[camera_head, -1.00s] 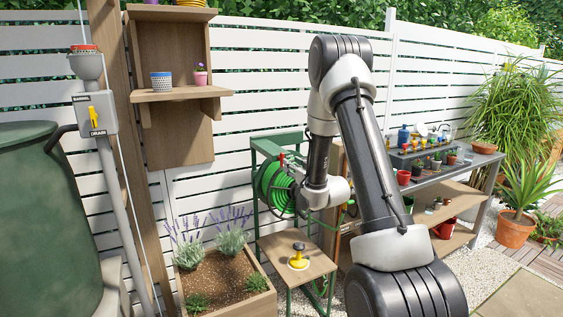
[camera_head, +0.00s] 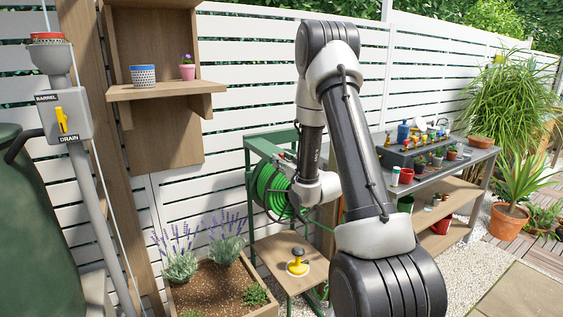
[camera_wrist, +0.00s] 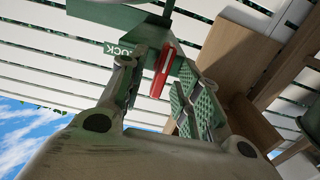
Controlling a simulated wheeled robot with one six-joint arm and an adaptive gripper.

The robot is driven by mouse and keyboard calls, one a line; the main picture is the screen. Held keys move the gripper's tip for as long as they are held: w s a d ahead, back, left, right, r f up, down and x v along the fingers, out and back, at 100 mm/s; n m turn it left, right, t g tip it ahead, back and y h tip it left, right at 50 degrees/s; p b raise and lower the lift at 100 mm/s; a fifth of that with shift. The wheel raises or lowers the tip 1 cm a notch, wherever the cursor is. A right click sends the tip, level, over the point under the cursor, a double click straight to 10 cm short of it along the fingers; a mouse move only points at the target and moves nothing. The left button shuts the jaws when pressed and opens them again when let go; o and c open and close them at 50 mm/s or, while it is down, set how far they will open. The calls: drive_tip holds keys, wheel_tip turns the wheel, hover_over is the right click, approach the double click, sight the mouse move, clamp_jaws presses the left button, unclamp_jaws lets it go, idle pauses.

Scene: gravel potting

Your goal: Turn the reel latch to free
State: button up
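The green hose reel (camera_head: 268,190) hangs in a green frame (camera_head: 247,165) by the white fence. In the wrist view the red latch lever (camera_wrist: 163,70) stands on a green plate (camera_wrist: 120,18) beside a "LOCK" label seen upside down. My gripper (camera_wrist: 165,85) is open, with one finger on each side of the lever. A gap shows between the lever and the ribbed right finger pad; I cannot tell whether the left finger touches it. In the head view my wrist is at the reel's right side, and the latch cannot be made out there.
A potting bench (camera_head: 450,165) stands right of my arm.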

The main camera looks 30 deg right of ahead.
clamp_jaws()
drive_tip(key=shift+n, duration=0.4)
drive_tip(key=n, duration=1.6)
drive_tip(key=shift+a+f+n, duration=0.3)
drive_tip(key=shift+f+n, duration=0.05)
drive_tip(key=shift+n, duration=0.35)
drive_tip(key=shift+o, duration=0.2)
unclamp_jaws()
